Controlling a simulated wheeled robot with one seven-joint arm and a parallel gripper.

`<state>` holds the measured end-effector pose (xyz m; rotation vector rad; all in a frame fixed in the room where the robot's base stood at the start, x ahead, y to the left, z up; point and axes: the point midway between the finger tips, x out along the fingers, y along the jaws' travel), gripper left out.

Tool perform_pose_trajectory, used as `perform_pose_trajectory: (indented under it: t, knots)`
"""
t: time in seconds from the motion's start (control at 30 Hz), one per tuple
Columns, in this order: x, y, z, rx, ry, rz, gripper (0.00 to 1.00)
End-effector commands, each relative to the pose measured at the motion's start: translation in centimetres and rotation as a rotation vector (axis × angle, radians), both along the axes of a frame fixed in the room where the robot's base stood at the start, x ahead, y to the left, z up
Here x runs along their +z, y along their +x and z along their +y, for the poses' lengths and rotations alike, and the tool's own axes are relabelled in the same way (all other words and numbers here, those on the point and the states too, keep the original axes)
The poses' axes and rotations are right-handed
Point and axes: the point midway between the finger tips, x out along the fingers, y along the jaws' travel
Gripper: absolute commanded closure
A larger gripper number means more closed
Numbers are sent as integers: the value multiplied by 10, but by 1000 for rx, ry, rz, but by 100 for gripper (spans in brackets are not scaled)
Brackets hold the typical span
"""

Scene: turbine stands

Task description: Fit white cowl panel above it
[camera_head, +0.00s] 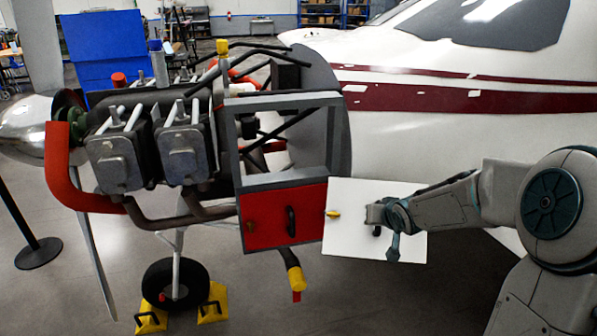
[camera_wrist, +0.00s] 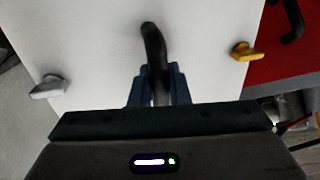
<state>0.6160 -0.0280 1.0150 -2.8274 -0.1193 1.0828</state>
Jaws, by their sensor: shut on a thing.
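The white cowl panel (camera_head: 350,205) is a flat plate held upright at the lower right of the grey frame in the head view. It fills most of the wrist view (camera_wrist: 100,60). My gripper (camera_head: 376,214) is shut on the panel's black handle (camera_wrist: 153,40). A yellow latch (camera_head: 333,214) is at the panel's left edge in the head view; it also shows in the wrist view (camera_wrist: 245,51). A grey latch (camera_wrist: 48,87) is on the opposite side. A red panel (camera_head: 268,220) with a black handle sits in the frame's lower part, just left of the white panel.
Above the red panel, the grey frame (camera_head: 232,145) has an open bay. The engine (camera_head: 150,150) with exposed cylinders and a red pipe is to the left. The white fuselage (camera_head: 450,110) stands behind my arm. Yellow chocks (camera_head: 213,303) are at the wheel.

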Motion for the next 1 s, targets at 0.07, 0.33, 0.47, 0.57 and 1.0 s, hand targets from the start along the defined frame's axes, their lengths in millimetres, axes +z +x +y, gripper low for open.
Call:
perform_pose_trajectory:
  t: [0.07, 0.33, 0.47, 0.57, 1.0]
  knots:
    - [4, 3, 8, 7, -10, -33, 100]
    - [20, 10, 23, 20, -14, -119, 100]
    - [28, 12, 30, 27, -16, -162, 100]
    - [33, 14, 39, 35, -18, -199, 100]
    - [79, 20, 105, 138, -17, -467, 100]
